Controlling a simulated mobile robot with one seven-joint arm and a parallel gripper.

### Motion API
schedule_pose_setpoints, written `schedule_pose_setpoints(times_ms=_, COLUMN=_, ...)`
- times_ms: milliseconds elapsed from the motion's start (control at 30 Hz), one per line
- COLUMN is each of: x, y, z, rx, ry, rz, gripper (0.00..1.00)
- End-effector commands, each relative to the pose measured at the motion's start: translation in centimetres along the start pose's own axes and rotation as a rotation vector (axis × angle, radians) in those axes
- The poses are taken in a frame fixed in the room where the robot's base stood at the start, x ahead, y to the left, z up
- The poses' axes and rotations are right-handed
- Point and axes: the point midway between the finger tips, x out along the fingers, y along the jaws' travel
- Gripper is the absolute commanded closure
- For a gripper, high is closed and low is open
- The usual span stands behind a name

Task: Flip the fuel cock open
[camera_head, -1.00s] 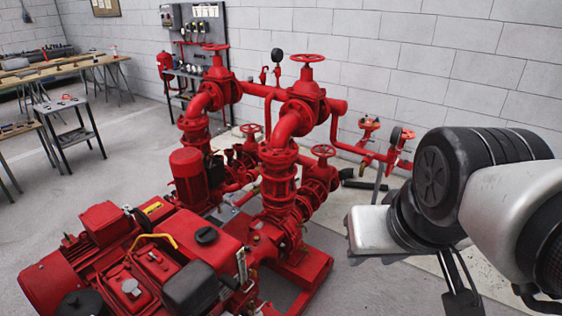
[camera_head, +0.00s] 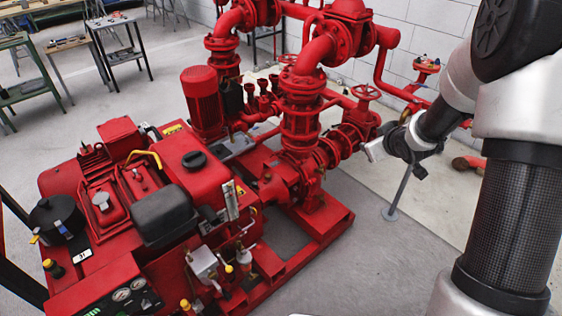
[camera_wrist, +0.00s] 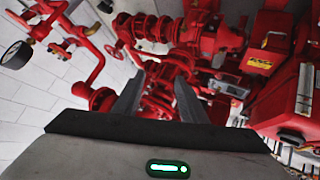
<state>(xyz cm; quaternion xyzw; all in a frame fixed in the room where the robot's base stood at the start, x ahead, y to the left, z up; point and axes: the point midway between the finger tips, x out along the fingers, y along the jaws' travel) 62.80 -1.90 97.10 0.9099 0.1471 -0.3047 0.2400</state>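I cannot say for sure which part is the fuel cock. Small fittings with yellow tips (camera_head: 229,268) sit at the front right of the red engine (camera_head: 140,195) in the head view, beside a grey box-shaped part (camera_head: 203,262). My gripper (camera_wrist: 158,98) is open and empty in the wrist view, its two fingers apart with red pipework beyond them.
Red pump pipework with a handwheel (camera_head: 367,92) stands close to my gripper. A pressure gauge (camera_wrist: 15,54) shows at the wrist view's left. A black silencer-like box (camera_head: 164,215) sits on the engine. The floor (camera_head: 380,265) right of the skid is mostly clear, with a thin post.

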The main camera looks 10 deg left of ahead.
Motion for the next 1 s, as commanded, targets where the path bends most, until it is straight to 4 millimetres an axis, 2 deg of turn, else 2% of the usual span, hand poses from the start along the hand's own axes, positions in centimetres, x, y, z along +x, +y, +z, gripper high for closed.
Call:
schedule_pose_setpoints(times_ms=33, x=4.4, y=-2.6, z=3.4, rx=-0.022, ry=0.029, rz=-0.052, gripper=0.62)
schedule_pose_setpoints(times_ms=100, x=8.4, y=-5.8, z=6.0, rx=-0.049, ry=0.094, rz=-0.123, gripper=0.62)
schedule_pose_setpoints(times_ms=167, x=11.4, y=-8.8, z=8.6, rx=-0.062, ry=0.152, rz=-0.189, gripper=0.62)
schedule_pose_setpoints(times_ms=200, x=13.2, y=-11.0, z=10.5, rx=-0.065, ry=0.193, rz=-0.235, gripper=0.62)
schedule_pose_setpoints(times_ms=267, x=15.3, y=-14.5, z=13.3, rx=-0.060, ry=0.255, rz=-0.306, gripper=0.62)
schedule_pose_setpoints(times_ms=300, x=16.4, y=-17.0, z=15.3, rx=-0.051, ry=0.298, rz=-0.355, gripper=0.62)
schedule_pose_setpoints(times_ms=367, x=17.6, y=-20.8, z=18.4, rx=-0.027, ry=0.363, rz=-0.429, gripper=0.62)
schedule_pose_setpoints(times_ms=400, x=18.1, y=-23.2, z=20.4, rx=-0.006, ry=0.408, rz=-0.477, gripper=0.62)
schedule_pose_setpoints(times_ms=500, x=18.1, y=-28.9, z=25.1, rx=0.065, ry=0.513, rz=-0.586, gripper=0.62)
schedule_pose_setpoints(times_ms=633, x=16.6, y=-34.3, z=29.7, rx=0.167, ry=0.627, rz=-0.692, gripper=0.62)
schedule_pose_setpoints(times_ms=700, x=15.6, y=-36.1, z=31.3, rx=0.214, ry=0.672, rz=-0.730, gripper=0.62)
schedule_pose_setpoints(times_ms=800, x=14.5, y=-37.7, z=32.7, rx=0.261, ry=0.715, rz=-0.762, gripper=0.62)
schedule_pose_setpoints(times_ms=900, x=14.1, y=-38.4, z=33.0, rx=0.284, ry=0.737, rz=-0.776, gripper=0.62)
schedule_pose_setpoints(times_ms=1000, x=14.3, y=-39.0, z=32.5, rx=0.288, ry=0.743, rz=-0.781, gripper=0.62)
